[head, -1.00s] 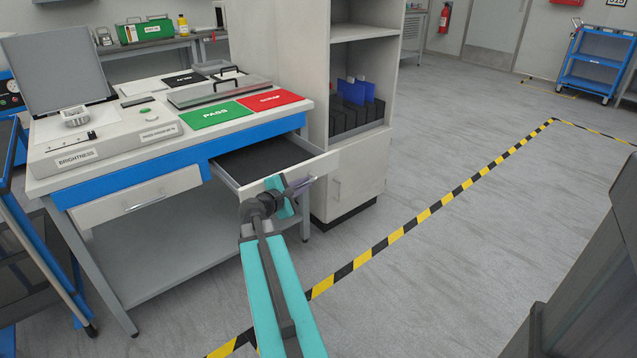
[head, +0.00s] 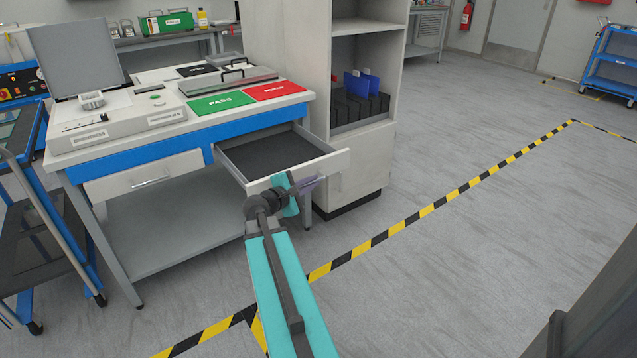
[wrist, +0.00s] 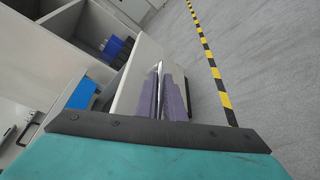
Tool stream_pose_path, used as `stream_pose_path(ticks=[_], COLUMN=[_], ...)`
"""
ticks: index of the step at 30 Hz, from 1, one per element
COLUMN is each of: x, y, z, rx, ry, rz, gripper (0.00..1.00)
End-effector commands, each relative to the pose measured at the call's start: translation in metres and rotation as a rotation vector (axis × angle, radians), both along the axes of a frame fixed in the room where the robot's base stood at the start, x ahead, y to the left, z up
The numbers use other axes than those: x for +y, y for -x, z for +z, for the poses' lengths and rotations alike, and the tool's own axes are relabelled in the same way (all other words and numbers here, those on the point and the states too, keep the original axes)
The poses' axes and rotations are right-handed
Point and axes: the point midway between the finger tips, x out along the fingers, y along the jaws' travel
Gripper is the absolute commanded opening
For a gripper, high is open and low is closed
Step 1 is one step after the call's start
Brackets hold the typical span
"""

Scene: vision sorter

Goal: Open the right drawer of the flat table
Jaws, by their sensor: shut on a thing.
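The flat table (head: 140,226) stands at the left with a white top and a blue front rail. Its right drawer (head: 337,160) is pulled out, and its dark, empty inside (head: 268,153) shows in the head view. My gripper (head: 306,184) is at the drawer's front panel, shut on the drawer handle. In the wrist view the purple fingers (wrist: 160,98) lie along the shiny handle bar (wrist: 157,78), in front of the pale drawer front. The left drawer (head: 145,175) is closed. My arm hides part of the right drawer's front.
A tall shelf cabinet (head: 362,160) with dark bins stands just right of the open drawer. A blue cart (head: 45,200) stands at the left. Green PASS (head: 219,103) and red (head: 275,91) mats lie on the table.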

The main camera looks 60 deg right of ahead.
Motion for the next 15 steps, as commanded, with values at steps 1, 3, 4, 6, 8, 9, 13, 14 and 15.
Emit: stream_pose_path(ticks=[1,3,4,6,8,9,13,14,15], x=[0.003,0.0014,0.0007,-0.0007,-0.0018,-0.0026,-0.0055,-0.006,-0.0067], y=[-0.0051,-0.0036,-0.0031,-0.0019,-0.0011,-0.0003,0.0031,0.0039,0.0047], z=[-0.0009,-0.001,-0.001,-0.0011,-0.0011,-0.001,-0.001,-0.0009,-0.0009], rx=[-0.006,-0.007,-0.007,-0.006,-0.006,-0.006,-0.004,-0.004,-0.004], ry=[-0.004,-0.004,-0.004,-0.005,-0.004,-0.004,-0.004,-0.003,-0.003], rz=[0.013,0.011,0.01,0.009,0.008,0.007,0.0,-0.002,-0.003], gripper=[0.0,0.0,0.0,0.0,0.13,0.19,0.28,0.28,0.28])
